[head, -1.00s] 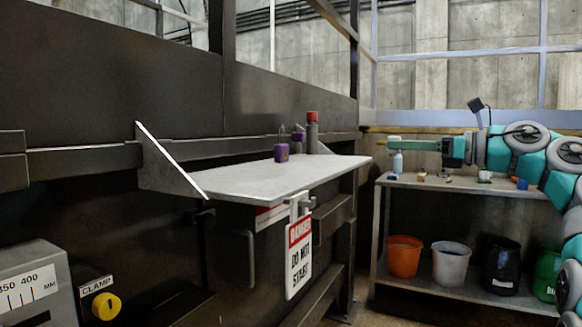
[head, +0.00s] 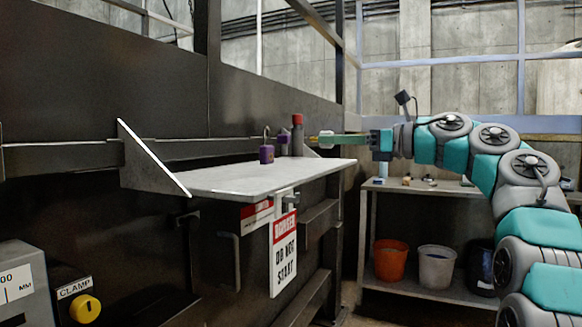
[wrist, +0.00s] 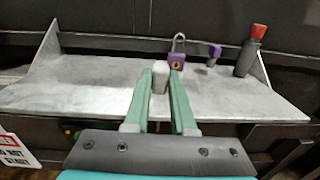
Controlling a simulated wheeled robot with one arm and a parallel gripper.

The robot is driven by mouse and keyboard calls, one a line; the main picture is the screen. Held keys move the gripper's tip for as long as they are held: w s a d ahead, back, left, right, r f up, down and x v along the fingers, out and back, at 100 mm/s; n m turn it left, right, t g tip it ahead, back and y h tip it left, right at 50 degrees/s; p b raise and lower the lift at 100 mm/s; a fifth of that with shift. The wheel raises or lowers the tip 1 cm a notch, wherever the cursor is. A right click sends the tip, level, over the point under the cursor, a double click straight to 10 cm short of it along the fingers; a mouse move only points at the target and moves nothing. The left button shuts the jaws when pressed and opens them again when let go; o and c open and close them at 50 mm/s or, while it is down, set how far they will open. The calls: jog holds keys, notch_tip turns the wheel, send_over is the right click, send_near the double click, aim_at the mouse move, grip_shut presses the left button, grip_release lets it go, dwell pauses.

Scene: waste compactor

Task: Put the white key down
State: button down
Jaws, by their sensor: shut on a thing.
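My gripper (wrist: 160,95) shows in the wrist view with its two green fingers shut on the white key (wrist: 160,73), a pale block between the fingertips. Most of the key is hidden by the fingers. In the head view my gripper (head: 325,139) reaches left at the far right end of the grey shelf (head: 250,178) and appears to be above its surface. I cannot tell the exact gap between the key and the shelf. The shelf also shows in the wrist view (wrist: 85,85), beneath and beyond the fingers.
A purple padlock (wrist: 176,62) stands on the shelf just beyond the key. A small purple thing (wrist: 213,53) and a dark bottle with a red cap (wrist: 249,55) stand to its right. The shelf's left side is clear. A danger sign (head: 284,252) hangs from the front edge.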

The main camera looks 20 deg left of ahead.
send_over(293, 169)
jog(key=shift+s+d+f, duration=0.3)
jog(key=shift+d+f, duration=0.05)
jog(key=shift+d, duration=0.1)
jog(key=shift+s+a+f, duration=0.1)
jog(key=shift+a+f, duration=0.3)
jog(key=shift+f, duration=0.2)
jog(key=shift+d+f+b, duration=0.15)
jog(key=shift+f+b, duration=0.2)
jog(key=shift+f, duration=0.85)
jog(key=shift+f, duration=0.2)
jog(key=c, duration=0.7)
grip_release()
jog(key=shift+r, duration=0.1)
jog(key=shift+c, duration=0.2)
